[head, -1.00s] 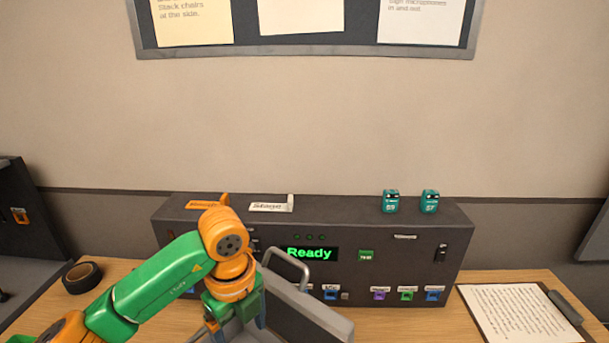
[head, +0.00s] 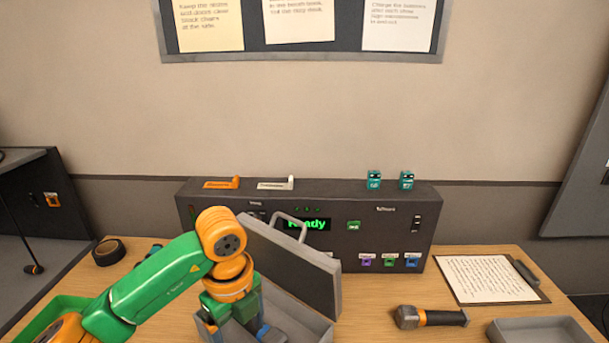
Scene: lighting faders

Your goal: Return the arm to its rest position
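My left arm comes in from the left, green and orange, and its gripper (head: 240,328) points down over a grey open case (head: 318,328) on the table. The case lid (head: 292,266) stands tilted up with a handle on top. The gripper hides part of the case, and its fingertips are too low and covered to tell whether they are open or shut. Something blue shows in or beside the case near the fingers. My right arm and gripper are not in view.
A dark console (head: 390,232) with a green "Ready" display stands behind the case. A black tape roll (head: 108,252) and a green tray (head: 55,316) are at the left.

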